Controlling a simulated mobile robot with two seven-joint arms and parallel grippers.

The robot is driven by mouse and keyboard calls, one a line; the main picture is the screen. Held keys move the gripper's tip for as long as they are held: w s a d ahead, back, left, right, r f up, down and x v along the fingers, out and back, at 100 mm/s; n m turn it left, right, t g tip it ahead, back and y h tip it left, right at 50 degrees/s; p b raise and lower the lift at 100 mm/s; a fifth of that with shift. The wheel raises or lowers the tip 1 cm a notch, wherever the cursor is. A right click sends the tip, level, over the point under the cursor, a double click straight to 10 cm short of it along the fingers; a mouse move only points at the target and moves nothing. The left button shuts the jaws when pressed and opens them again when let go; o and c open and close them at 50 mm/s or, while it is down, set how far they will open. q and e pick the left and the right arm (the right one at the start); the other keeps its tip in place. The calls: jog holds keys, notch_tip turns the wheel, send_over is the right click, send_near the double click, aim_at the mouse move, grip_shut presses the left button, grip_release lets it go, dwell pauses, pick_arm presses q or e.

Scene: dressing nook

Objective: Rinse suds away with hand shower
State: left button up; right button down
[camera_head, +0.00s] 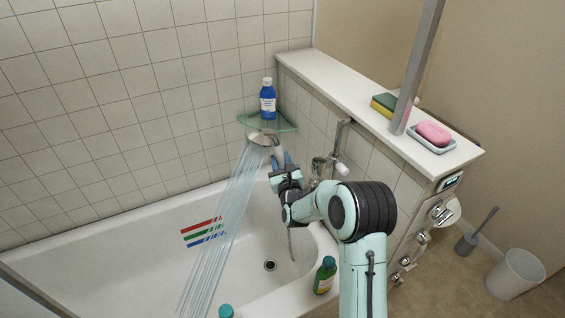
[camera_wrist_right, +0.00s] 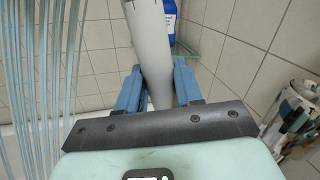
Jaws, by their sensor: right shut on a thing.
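My right gripper (camera_head: 281,163) is shut on the handle of the hand shower (camera_head: 262,137) above the far right end of the bathtub (camera_head: 100,280). The grey-white handle (camera_wrist_right: 152,55) stands between the blue fingers (camera_wrist_right: 158,86) in the right wrist view. Streams of water (camera_head: 226,205) run from the shower head down to the left into the tub. Red, green and blue stripes (camera_head: 203,232) show on the tub's inner wall, partly behind the spray and broken at their right ends. I cannot make out white suds. My left gripper is out of view.
A blue bottle (camera_head: 268,102) stands on a glass corner shelf (camera_head: 286,124) close behind the shower head. A green bottle (camera_head: 325,276) stands on the tub's near rim. A ledge (camera_head: 335,80) at right holds a sponge (camera_head: 383,104) and pink soap (camera_head: 433,133). A mixer tap (camera_head: 318,166) is beside my gripper.

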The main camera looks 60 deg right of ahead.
jog(key=shift+m+g, duration=0.3)
jog(key=shift+m, duration=0.5)
jog(key=shift+s+a+r+p, duration=0.1)
jog(key=shift+a+r+p, duration=0.85)
jog(key=shift+r, duration=1.6)
jog(key=shift+w+a+r+p, duration=0.1)
jog(key=shift+a+r+p, duration=0.85)
jog(key=shift+r, duration=1.6)
jog(key=shift+s+a+r+p, duration=0.1)
jog(key=shift+a+r+p, duration=0.4)
jog(key=shift+a+r, duration=1.5)
pick_arm(q)
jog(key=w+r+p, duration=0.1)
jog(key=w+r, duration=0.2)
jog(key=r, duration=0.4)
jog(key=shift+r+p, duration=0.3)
jog(key=shift+p, duration=0.1)
pick_arm(e)
notch_tip(320, 180, up, 7)
jog(key=a, duration=0.1)
jog(key=shift+a+f+m, duration=0.15)
jog(key=shift+f+m, duration=0.05)
jog(key=shift+m, duration=0.2)
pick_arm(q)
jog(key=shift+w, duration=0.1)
